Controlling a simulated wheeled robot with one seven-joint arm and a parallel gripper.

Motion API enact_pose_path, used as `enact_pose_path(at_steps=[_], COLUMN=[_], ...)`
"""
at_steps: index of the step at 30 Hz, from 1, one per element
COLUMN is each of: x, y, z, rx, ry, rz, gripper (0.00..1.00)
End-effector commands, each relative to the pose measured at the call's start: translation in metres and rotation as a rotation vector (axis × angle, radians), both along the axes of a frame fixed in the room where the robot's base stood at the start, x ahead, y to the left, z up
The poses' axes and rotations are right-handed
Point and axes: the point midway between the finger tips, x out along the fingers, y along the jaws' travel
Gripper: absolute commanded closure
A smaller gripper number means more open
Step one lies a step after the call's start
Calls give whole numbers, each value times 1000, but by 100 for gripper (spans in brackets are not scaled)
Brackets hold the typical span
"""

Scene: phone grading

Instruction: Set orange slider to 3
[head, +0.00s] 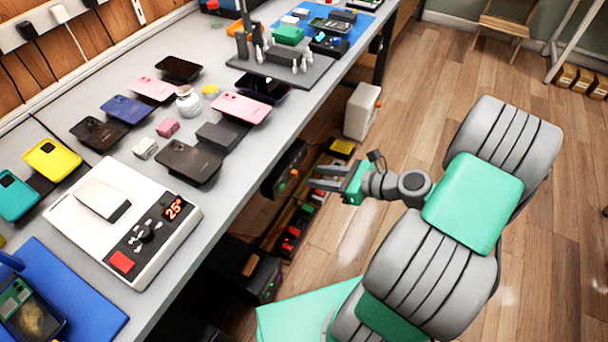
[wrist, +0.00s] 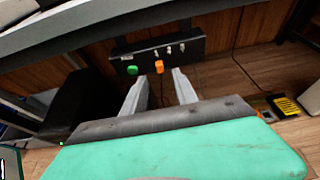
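The orange slider (wrist: 160,66) is a small orange knob on the front of a black control box (wrist: 190,47), right of a round green button (wrist: 132,70). No scale numbers are legible. The box also shows under the workbench edge in the head view (head: 280,168), where the orange part is tiny. My gripper (wrist: 160,84) is open and empty, its two grey fingers pointing toward the box. The orange knob appears between and beyond the fingertips, apart from them. In the head view my gripper (head: 314,177) is just right of the box.
The workbench (head: 228,185) above holds several phones and a white device (head: 170,262) reading 25°. Below it are a dark bin (head: 300,225) with red items and a black box (head: 250,270). A white container (head: 361,111) stands beyond my gripper. Wooden floor (head: 400,120) is open beside the bench.

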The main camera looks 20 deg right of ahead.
Motion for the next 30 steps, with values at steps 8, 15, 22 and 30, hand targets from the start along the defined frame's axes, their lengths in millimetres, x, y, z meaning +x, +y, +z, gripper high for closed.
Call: enact_pose_path(at_steps=[8, 15, 22, 30], x=[32, 39, 38, 38], y=[34, 39, 39, 39], z=[-22, -23, -23, -23], rx=[-2, -2, -2, -2], ry=[-1, 0, -1, -1], rz=[5, 2, 2, 2], gripper=[65, 65, 76, 98])
